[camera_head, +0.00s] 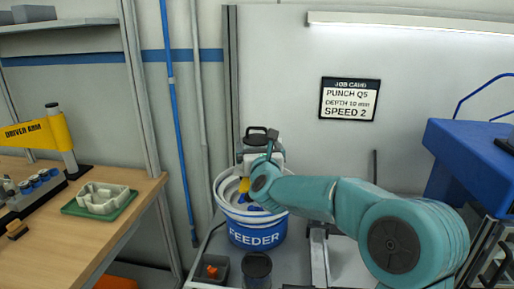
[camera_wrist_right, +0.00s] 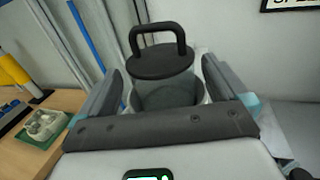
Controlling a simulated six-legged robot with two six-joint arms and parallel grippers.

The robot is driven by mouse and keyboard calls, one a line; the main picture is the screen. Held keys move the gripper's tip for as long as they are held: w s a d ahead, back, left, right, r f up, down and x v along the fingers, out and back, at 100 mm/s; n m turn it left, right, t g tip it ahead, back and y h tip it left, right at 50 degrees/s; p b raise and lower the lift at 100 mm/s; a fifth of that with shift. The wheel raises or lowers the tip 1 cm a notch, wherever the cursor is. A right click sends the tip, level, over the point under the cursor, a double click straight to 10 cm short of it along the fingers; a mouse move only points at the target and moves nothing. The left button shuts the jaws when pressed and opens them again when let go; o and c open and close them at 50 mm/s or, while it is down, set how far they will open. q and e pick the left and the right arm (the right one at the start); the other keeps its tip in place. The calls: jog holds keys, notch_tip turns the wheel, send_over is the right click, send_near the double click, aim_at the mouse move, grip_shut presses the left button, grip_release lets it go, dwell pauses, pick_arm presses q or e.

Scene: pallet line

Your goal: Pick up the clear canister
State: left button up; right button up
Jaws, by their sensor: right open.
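The clear canister has a see-through grey body and a black lid with a loop handle. In the right wrist view the canister (camera_wrist_right: 164,66) stands upright between the fingers of my right gripper (camera_wrist_right: 162,70), with the lower body hidden by the gripper's palm. In the head view the black lid of the canister (camera_head: 256,132) shows just beyond my right gripper (camera_head: 263,152), above the feeder bowl; its body is mostly hidden. My right gripper is open, with its fingers on either side of the canister; I cannot tell whether they touch it. My left gripper is not in view.
A blue and white feeder bowl (camera_head: 254,234) stands below my right wrist. A dark-lidded jar (camera_head: 257,266) and a small bin (camera_head: 211,270) with an orange piece are in front. A wooden bench (camera_head: 128,186) with a green tray (camera_head: 78,209) is left, a blue machine (camera_head: 468,150) right.

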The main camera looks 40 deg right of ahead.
aim_at(257, 139)
jog(key=x, duration=0.1)
jog(key=p+x, duration=0.1)
jog(key=x, duration=0.1)
jog(key=shift+r, duration=0.25)
jog(key=shift+w+d+f, duration=0.1)
jog(key=shift+w+d, duration=0.15)
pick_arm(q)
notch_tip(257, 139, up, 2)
pick_arm(e)
jog(key=c, duration=0.8)
jog(key=shift+c, duration=0.2)
jog(key=shift+r, duration=0.65)
pick_arm(q)
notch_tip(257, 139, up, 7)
jog(key=p, duration=0.7)
pick_arm(e)
notch_tip(257, 139, up, 19)
jog(key=shift+f, duration=0.15)
